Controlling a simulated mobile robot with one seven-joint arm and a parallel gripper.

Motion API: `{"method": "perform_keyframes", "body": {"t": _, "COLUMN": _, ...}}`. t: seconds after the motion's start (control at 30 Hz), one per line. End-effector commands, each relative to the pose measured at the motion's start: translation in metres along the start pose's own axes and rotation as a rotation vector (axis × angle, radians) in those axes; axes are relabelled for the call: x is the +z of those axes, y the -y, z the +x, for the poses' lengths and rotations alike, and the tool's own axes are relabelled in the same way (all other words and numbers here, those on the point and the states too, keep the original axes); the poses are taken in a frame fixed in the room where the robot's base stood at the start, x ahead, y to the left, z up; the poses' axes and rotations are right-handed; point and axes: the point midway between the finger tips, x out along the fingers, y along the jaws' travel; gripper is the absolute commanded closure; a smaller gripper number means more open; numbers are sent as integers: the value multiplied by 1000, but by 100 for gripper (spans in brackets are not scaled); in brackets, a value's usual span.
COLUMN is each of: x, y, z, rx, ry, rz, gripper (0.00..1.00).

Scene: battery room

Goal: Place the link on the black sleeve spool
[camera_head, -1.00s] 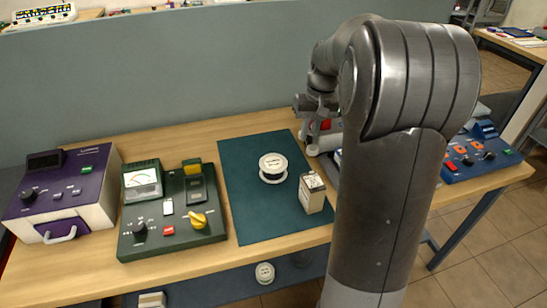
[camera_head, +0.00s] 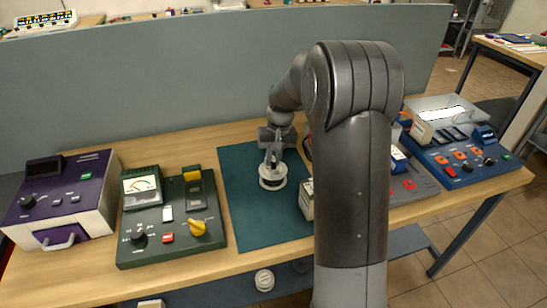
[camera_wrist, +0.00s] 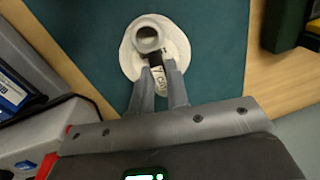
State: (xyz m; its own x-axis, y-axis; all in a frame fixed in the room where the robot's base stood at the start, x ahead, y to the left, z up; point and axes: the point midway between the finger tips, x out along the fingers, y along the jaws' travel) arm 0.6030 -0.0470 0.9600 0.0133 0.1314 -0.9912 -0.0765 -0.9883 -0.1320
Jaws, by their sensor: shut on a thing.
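The white round spool (camera_head: 272,183) stands on the dark green mat (camera_head: 240,215). In the wrist view the spool (camera_wrist: 132,62) lies below my fingertips, its pale flange partly covered. My gripper (camera_head: 272,162) points down over the spool. In the wrist view my gripper (camera_wrist: 160,72) is shut on the link (camera_wrist: 147,47), whose pale ring-like end with a dark hole overlaps the spool. A black and white lettered patch shows between the fingers; I cannot tell which part it belongs to. Whether the link touches the spool is unclear.
A small labelled box (camera_head: 306,200) stands on the mat, right of the spool, partly behind my arm. A green meter panel (camera_head: 170,215) and a purple unit (camera_head: 66,200) are left. A blue panel (camera_head: 465,155) is right. The mat's front is clear.

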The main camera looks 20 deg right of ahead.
Motion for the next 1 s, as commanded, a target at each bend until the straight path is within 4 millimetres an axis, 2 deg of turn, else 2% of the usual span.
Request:
{"method": "perform_keyframes", "body": {"t": 0.27, "x": 0, "y": 0, "z": 2, "rx": 0, "ry": -1, "rz": 0, "gripper": 100}}
{"method": "perform_keyframes", "body": {"t": 0.3, "x": 0, "y": 0, "z": 2, "rx": 0, "ry": -1, "rz": 0, "gripper": 84}}
{"method": "perform_keyframes", "body": {"t": 0.57, "x": 0, "y": 0, "z": 2, "rx": 0, "ry": -1, "rz": 0, "gripper": 64}}
{"method": "perform_keyframes", "body": {"t": 0.83, "x": 0, "y": 0, "z": -1, "rx": 0, "ry": -2, "rz": 0, "gripper": 64}}
{"method": "perform_keyframes", "body": {"t": 1.0, "x": -1, "y": 0, "z": -22, "rx": 1, "ry": -5, "rz": 0, "gripper": 64}}
